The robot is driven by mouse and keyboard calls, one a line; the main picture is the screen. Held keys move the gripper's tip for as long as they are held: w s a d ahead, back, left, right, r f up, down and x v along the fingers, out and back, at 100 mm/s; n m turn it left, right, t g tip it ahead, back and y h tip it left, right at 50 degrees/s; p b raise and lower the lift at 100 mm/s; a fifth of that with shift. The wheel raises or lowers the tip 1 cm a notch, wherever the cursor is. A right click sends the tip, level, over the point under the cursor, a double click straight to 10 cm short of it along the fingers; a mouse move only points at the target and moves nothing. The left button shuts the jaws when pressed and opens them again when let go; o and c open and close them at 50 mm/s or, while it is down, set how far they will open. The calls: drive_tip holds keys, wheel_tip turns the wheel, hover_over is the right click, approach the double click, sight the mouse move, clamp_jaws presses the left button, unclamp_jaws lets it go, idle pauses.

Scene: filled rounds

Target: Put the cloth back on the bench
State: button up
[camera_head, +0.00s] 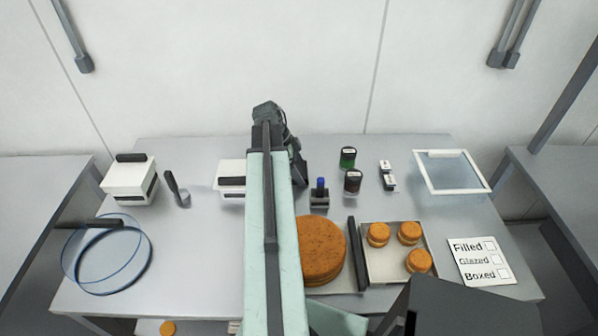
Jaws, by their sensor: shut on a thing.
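My mint arm reaches up over the middle of the bench (400,152). My gripper (297,168) is the dark part at its far end, over the back half of the bench. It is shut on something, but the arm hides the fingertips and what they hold. I cannot make out the cloth anywhere in this view.
Left on the bench are a white box (130,184), a dark-handled tool (177,190) and a clear hoop (148,262). Right are a large round cake (322,250), a tray (388,268) of small rounds, two jars, a white-framed pane (452,190) and a checklist card (481,262).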

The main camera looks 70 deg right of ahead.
drive_tip(key=shift+f, duration=0.25)
drive_tip(key=o, duration=1)
drive_tip(key=shift+a, duration=0.1)
drive_tip(key=shift+r, duration=0.35)
drive_tip(key=p+v, duration=1.1)
drive_tip(key=shift+w+r, duration=0.2)
drive_tip(key=shift+r, duration=0.15)
